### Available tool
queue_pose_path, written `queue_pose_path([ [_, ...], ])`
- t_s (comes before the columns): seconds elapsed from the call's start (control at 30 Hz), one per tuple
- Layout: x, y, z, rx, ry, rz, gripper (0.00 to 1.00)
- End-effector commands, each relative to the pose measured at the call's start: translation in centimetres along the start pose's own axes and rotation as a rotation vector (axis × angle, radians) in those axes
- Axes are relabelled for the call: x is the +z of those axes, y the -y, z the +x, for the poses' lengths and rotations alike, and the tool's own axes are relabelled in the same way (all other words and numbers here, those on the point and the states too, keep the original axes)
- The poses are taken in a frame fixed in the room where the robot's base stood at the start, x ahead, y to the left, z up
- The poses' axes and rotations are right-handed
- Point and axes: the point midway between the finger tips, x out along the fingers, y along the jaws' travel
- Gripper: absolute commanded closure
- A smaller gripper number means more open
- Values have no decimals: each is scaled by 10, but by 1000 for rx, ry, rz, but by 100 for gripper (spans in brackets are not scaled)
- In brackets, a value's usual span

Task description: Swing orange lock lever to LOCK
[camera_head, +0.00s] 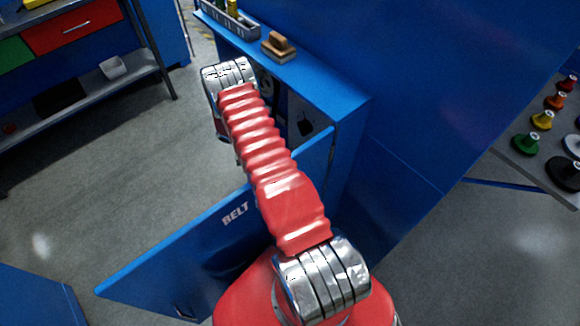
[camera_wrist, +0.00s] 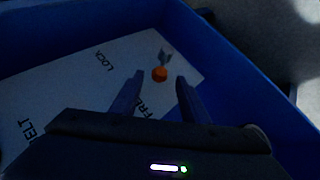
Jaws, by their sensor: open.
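In the wrist view the orange end of the lock lever (camera_wrist: 159,74) shows ahead of my gripper, with a grey part just beyond it. It sits over a white panel (camera_wrist: 72,78) marked LOCK, FREE and, partly cut off, BELT. The orange end is nearer the FREE lettering than the LOCK lettering. My gripper (camera_wrist: 157,84) is open, its two fingers apart, with the orange end seen between and slightly beyond the tips. I cannot tell whether they touch it. In the head view my arm hides the gripper and the lever.
A blue cabinet door marked BELT (camera_head: 200,240) stands open beside my arm. The blue cabinet wall (camera_wrist: 40,60) surrounds the panel. A brown block (camera_head: 278,46) and a grey tray (camera_head: 230,20) lie on the cabinet ledge. Coloured knobs (camera_head: 542,120) stand on a table at right. The left floor is clear.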

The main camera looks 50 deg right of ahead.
Motion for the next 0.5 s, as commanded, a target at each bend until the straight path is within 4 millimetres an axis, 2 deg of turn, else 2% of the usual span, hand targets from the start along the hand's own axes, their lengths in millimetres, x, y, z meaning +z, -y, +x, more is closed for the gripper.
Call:
queue_pose_path([
  [0.1, 1, 0, 20, 2, 2, 0, 59],
  [0.23, 0, 0, 36, 1, 3, 1, 59],
  [0.5, 0, 0, 47, 0, 0, 1, 59],
])
